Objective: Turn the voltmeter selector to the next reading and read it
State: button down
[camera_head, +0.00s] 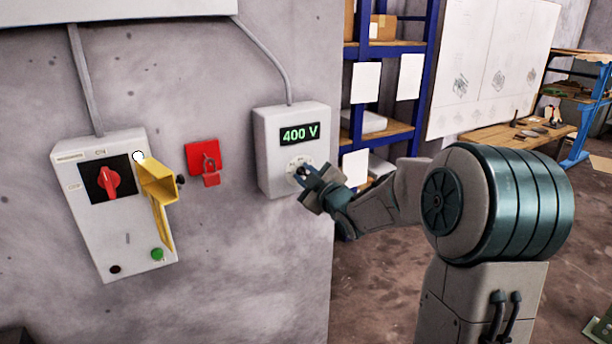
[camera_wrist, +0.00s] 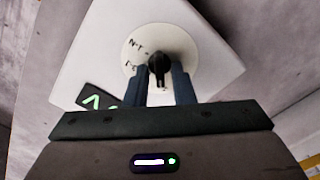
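The voltmeter (camera_head: 263,150) is a pale grey box on the wall. Its green display (camera_head: 299,134) reads 400 V. Below it is a round white selector dial (camera_head: 291,166), partly covered by my gripper (camera_head: 308,174) in the head view. In the wrist view, turned over, the dial (camera_wrist: 140,45) carries small labels, partly legible. The black selector knob (camera_wrist: 159,66) lies between the two fingers of my gripper (camera_wrist: 160,80). The fingers stand close on either side of it; whether they press on it is unclear. Part of the display (camera_wrist: 98,98) shows there, cut off by my gripper.
Left on the wall are a grey switch box (camera_head: 120,235) with a red rotary handle (camera_head: 109,181), a yellow bracket (camera_head: 158,190) and a red lockout piece (camera_head: 203,158). A blue shelf (camera_head: 428,60) and workbench (camera_head: 515,135) stand behind right. Wall below the voltmeter is clear.

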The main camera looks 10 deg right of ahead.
jog(key=shift+m, duration=0.4)
jog(key=m, duration=0.3)
jog(key=shift+m, duration=0.3)
jog(key=shift+d+m+p, duration=0.15)
jog(key=shift+m+p, duration=0.4)
jog(key=shift+m, duration=1.65)
jog(key=c, duration=1.5)
grip_release()
jog(key=shift+c, duration=0.2)
jog(key=b+v, duration=0.2)
jog(key=v, duration=1.1)
jog(key=shift+s, duration=0.35)
